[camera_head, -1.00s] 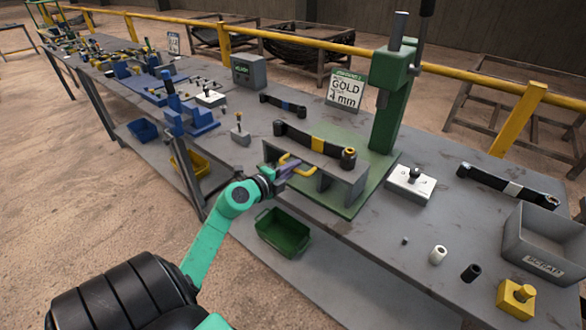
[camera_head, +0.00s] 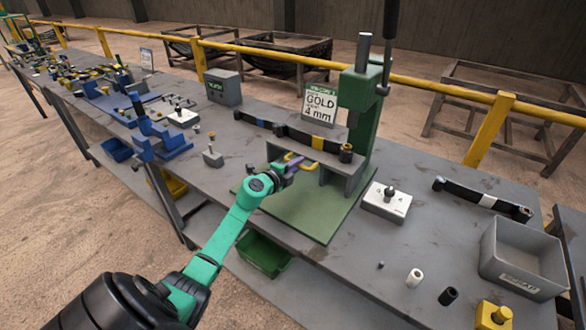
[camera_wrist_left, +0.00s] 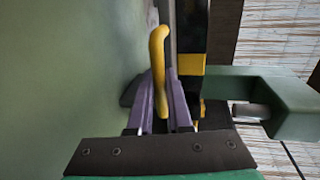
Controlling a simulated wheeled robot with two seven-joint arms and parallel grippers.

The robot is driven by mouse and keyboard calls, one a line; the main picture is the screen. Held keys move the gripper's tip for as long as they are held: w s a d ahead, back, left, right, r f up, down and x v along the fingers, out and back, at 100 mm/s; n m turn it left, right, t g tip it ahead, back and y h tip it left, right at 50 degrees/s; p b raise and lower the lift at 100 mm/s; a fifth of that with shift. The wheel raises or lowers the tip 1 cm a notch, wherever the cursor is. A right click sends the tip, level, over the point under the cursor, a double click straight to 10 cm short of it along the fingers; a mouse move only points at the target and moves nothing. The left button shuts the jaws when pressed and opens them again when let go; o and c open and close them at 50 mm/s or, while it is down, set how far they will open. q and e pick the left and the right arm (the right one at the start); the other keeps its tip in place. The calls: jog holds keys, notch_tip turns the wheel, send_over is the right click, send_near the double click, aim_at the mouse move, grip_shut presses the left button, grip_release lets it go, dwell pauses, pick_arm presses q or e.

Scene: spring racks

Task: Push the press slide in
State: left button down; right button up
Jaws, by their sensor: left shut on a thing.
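The press slide (camera_head: 351,174) is a grey bench-shaped carriage on the green base plate (camera_head: 305,215) of the green press (camera_head: 360,92). It sits at the back, close to the press column, with bare plate in front. A dark leaf spring (camera_head: 300,135) with a yellow band lies on top. My left gripper (camera_head: 292,167) is shut on the slide's yellow handle (camera_head: 303,158). In the left wrist view the purple fingers (camera_wrist_left: 163,105) stand on both sides of the yellow handle (camera_wrist_left: 159,62). My right gripper is not in view.
A sign reading GOLD 4 mm (camera_head: 319,104) stands behind the press. A white switch box (camera_head: 387,202), a spring with a white band (camera_head: 483,198) and a grey scrap bin (camera_head: 523,258) are to the right. A green bin (camera_head: 263,254) sits below the table edge.

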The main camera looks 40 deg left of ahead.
pick_arm(q)
jog(key=shift+w, duration=0.4)
jog(key=shift+r, duration=0.1)
jog(key=c, duration=1)
grip_release()
jog(key=shift+o, duration=0.8)
jog(key=shift+w, duration=0.15)
